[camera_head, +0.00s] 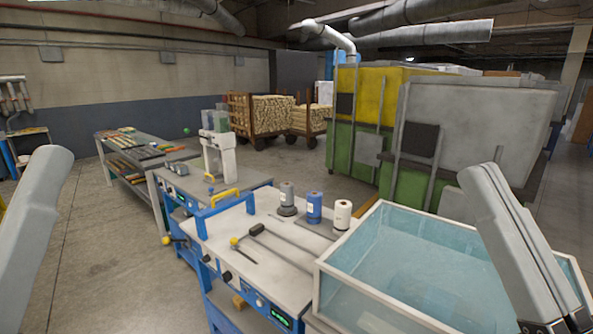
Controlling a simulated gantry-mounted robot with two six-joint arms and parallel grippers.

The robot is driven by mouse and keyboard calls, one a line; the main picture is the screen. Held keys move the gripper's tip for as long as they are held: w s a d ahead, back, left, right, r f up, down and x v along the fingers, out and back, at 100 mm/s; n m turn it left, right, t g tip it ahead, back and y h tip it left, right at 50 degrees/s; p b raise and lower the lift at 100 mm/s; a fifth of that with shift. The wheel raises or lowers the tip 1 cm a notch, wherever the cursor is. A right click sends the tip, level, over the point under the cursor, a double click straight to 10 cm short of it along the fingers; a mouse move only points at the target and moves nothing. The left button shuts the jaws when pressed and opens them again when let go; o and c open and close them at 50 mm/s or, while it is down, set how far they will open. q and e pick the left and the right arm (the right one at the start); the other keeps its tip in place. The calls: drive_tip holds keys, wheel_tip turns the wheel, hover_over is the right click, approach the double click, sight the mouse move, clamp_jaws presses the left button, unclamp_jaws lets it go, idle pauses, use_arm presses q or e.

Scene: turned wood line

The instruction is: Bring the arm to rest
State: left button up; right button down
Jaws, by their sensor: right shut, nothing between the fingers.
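My right arm comes down at the right side of the picture, in front of the clear-walled tank. My right gripper (556,324) shows only in part at the bottom right edge. It is shut, and I see nothing held in it. A grey link of my left arm stands at the left edge. My left gripper is outside the picture.
A workbench (222,226) with a blue frame carries a grey spool (287,195), a blue spool (314,208) and a white spool (342,214). The clear-walled tank (335,283) stands to its right. Open floor (110,265) lies at left.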

drive_tip(key=s+d+r+m+t+h+p, duration=0.2)
drive_tip(key=s+d+r+m+h, duration=0.1)
drive_tip(key=d+r+m+h, duration=0.4)
wheel_tip(320, 180, up, 33)
drive_tip(key=a+n+p, duration=0.1)
drive_tip(key=a+p, duration=0.1)
drive_tip(key=p, duration=3.3)
drive_tip(key=shift+w+a+p, duration=0.25)
drive_tip(key=shift+a+p, duration=0.05)
drive_tip(key=shift+p, duration=0.05)
wheel_tip(320, 180, down, 60)
drive_tip(key=b, duration=6)
drive_tip(key=shift+f+b, duration=0.25)
drive_tip(key=shift+b, duration=0.1)
